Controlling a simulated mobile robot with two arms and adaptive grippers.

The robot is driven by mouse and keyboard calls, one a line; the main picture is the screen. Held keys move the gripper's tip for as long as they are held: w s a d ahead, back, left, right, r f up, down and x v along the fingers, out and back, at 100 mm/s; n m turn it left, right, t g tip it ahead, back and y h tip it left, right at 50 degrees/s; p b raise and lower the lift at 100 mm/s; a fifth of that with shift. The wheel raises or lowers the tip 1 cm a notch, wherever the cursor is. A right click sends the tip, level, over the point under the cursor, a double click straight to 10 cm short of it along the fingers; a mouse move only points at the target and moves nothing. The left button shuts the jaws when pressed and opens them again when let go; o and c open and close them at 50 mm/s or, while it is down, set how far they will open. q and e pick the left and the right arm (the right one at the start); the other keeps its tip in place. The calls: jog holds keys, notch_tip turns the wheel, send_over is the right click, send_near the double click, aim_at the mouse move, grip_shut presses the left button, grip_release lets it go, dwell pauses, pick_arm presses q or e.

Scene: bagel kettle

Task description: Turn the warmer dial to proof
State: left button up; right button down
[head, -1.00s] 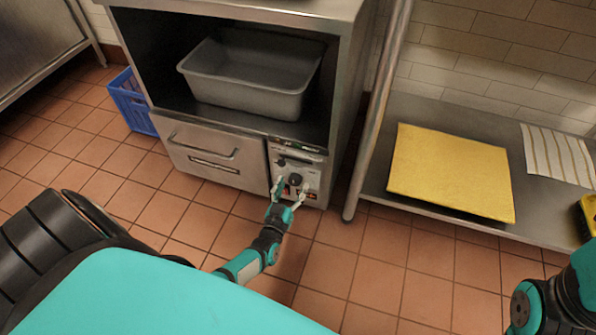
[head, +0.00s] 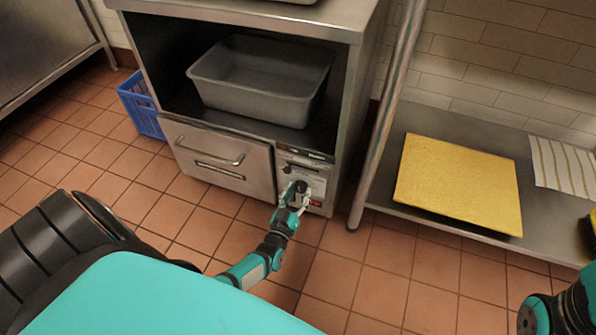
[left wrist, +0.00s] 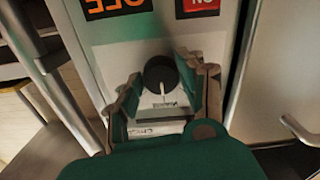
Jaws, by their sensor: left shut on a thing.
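The warmer (head: 222,158) is a steel drawer unit built into the lower part of a steel cabinet. Its control panel (head: 312,177) is to the right of the drawer. The dark round dial (head: 301,187) sits low on this panel, with a second dark knob (head: 289,169) above it. My left gripper (head: 299,195) is at the panel, shut on the dial. In the left wrist view the dial (left wrist: 160,75) shows black with a pale pointer line, between the two fingertips. Small panel lettering appears upside down there and is partly hidden. My right gripper is out of view.
A grey pan (head: 262,85) stands on the shelf above the warmer. A blue crate (head: 140,104) is on the floor at left. A steel shelf at right holds a yellow board (head: 458,184) and a striped cloth (head: 565,164). The tiled floor before the warmer is clear.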

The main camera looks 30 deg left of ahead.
pick_arm(q)
jog(key=n, duration=0.4)
jog(key=shift+n+b, duration=0.35)
jog(key=shift+n, duration=0.05)
jog(key=n, duration=0.4)
jog(key=shift+r+n+b, duration=0.15)
jog(key=shift+n+b, duration=0.25)
jog(key=o, duration=1.1)
jog(key=shift+o, duration=0.3)
jog(key=shift+d, duration=0.1)
jog(key=v, duration=0.7)
jog(key=shift+s, duration=0.2)
